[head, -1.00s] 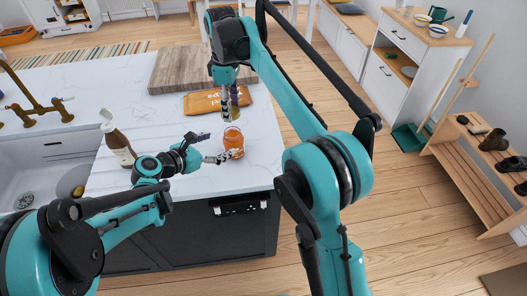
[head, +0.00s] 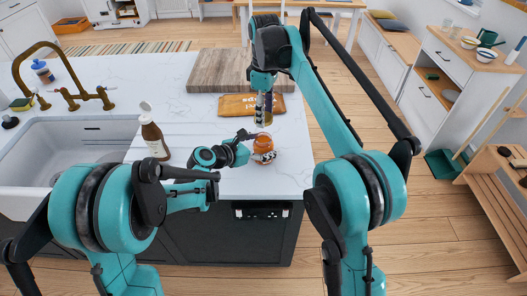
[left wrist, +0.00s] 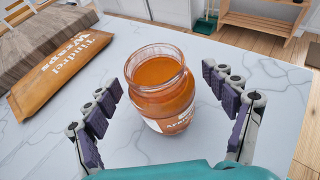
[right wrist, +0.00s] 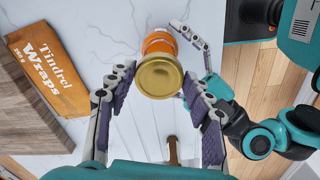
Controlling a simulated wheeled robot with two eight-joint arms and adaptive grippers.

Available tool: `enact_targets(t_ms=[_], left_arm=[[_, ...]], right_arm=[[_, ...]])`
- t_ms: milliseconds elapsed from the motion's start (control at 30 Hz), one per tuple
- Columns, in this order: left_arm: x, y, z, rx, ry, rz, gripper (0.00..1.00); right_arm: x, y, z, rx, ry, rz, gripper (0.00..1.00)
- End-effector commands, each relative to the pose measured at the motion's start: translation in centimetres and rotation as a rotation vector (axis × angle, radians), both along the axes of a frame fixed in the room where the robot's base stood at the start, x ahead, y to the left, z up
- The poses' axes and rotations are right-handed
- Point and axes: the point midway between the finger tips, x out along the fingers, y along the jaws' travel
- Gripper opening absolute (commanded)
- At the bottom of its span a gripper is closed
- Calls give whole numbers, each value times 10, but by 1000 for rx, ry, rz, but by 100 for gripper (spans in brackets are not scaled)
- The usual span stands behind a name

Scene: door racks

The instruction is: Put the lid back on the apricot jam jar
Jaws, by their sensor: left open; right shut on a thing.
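The open apricot jam jar (head: 264,150) stands upright on the white marble counter, filled with orange jam. In the left wrist view the jar (left wrist: 160,88) stands between the spread fingers of my left gripper (left wrist: 170,100), with room on both sides. That gripper (head: 253,146) is open at the jar's left in the head view. My right gripper (head: 263,114) points down above the jar. In the right wrist view my right gripper (right wrist: 157,95) is shut on the gold lid (right wrist: 160,77), which covers part of the jar (right wrist: 160,43) behind it.
A brown wraps packet (head: 235,105) and a wooden board (head: 225,70) lie behind the jar. A brown bottle (head: 154,137) stands to the left, near the sink (head: 75,150) and brass tap (head: 75,97). The counter's front edge is close to the jar.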

Motion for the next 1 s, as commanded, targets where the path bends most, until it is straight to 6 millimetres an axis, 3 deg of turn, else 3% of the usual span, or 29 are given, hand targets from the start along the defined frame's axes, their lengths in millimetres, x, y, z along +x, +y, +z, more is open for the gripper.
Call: enact_targets(t_ms=[367,400,600,700,833,1000], left_arm=[[5,-5,-3,0,0,0,84],[5,-5,-3,0,0,0,81],[5,-5,-3,0,0,0,28],[5,-5,-3,0,0,0,7],[5,-5,-3,0,0,0,7],[5,-5,-3,0,0,0,7]], right_arm=[[0,0,0,0,0,0,42],[0,0,0,0,0,0,42],[0,0,0,0,0,0,42],[0,0,0,0,0,0,42],[0,0,-8,1,1,0,42],[1,-1,-34,5,5,0,42]])
